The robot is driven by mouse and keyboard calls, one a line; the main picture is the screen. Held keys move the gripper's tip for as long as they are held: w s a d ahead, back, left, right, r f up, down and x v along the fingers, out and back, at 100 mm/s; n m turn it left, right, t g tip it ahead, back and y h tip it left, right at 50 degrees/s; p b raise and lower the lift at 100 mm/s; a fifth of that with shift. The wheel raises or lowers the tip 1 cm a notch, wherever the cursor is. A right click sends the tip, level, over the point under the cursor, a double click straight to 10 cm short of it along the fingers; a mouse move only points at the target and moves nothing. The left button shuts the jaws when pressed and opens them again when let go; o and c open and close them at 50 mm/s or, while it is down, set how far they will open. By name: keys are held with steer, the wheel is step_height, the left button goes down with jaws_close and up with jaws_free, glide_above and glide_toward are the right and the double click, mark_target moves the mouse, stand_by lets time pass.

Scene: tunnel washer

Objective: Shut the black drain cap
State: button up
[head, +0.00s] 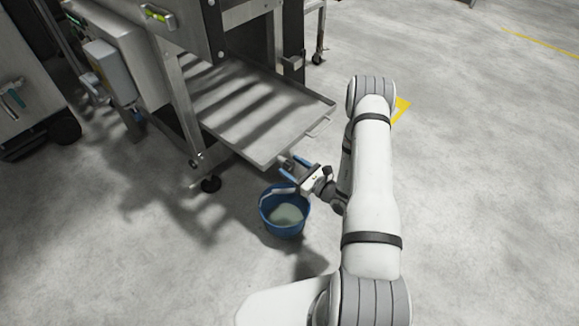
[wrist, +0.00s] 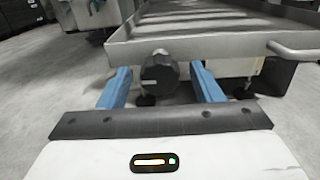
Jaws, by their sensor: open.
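The black drain cap (wrist: 160,74) is a dark ribbed knob at the front edge of the steel tray (wrist: 200,45) in the wrist view. A light mark shows on the cap's face. My gripper (wrist: 161,76) is open, with one blue finger on each side of the cap. I cannot tell whether the fingers touch it. In the head view my gripper (head: 288,169) is at the tray's front corner, above a blue bucket (head: 284,229). The cap is not clearly visible there.
The bucket stands on the floor with pale liquid in it. The tray (head: 262,150) has a front handle (head: 320,127) to the right of my gripper. A machine leg (head: 182,110) on a caster stands to the left. The floor on the right is clear.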

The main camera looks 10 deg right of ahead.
steer(key=shift+x, duration=0.85)
steer(key=shift+c, duration=0.5)
steer(key=c, duration=0.9)
